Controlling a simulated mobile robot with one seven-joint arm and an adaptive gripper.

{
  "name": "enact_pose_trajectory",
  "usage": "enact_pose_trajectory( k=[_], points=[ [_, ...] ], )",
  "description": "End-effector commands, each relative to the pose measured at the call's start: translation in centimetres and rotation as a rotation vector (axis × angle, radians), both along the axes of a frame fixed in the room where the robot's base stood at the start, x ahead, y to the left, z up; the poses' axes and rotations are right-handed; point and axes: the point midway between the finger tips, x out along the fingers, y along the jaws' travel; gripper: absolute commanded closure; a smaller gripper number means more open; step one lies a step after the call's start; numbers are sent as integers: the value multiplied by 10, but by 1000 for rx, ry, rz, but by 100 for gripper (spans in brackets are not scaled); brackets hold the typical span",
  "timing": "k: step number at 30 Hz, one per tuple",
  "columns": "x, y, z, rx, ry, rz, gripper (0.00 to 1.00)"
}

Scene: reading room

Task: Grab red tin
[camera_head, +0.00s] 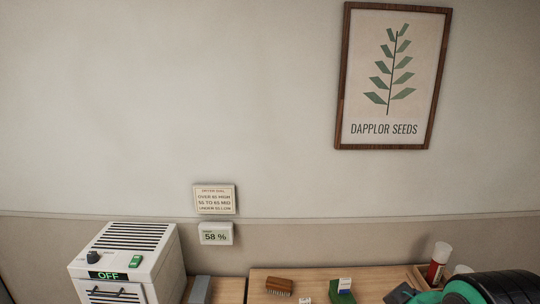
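A red cylinder with a white upper part (436,272) stands upright at the lower right, by a wooden tray or box edge (416,277). It is the only red container I see, and I cannot tell for sure that it is the red tin. Its lower part is partly hidden. A black and teal part of my arm fills the bottom right corner, just in front of and right of the cylinder. My gripper's fingers are not in view.
A wooden surface (375,279) runs along the bottom, holding a brush (279,286), a green block with a white label (341,295) and a dark item (399,294). A white dryer box marked OFF (125,262) stands left. The wall carries a 58 % display (215,236).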

Motion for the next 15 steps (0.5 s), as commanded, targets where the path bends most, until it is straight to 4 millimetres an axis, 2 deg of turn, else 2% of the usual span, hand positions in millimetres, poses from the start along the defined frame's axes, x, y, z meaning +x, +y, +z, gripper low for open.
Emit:
enact_pose_trajectory(
  k=[11,15],
  points=[
    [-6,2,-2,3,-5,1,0],
    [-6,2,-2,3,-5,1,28]
  ],
)
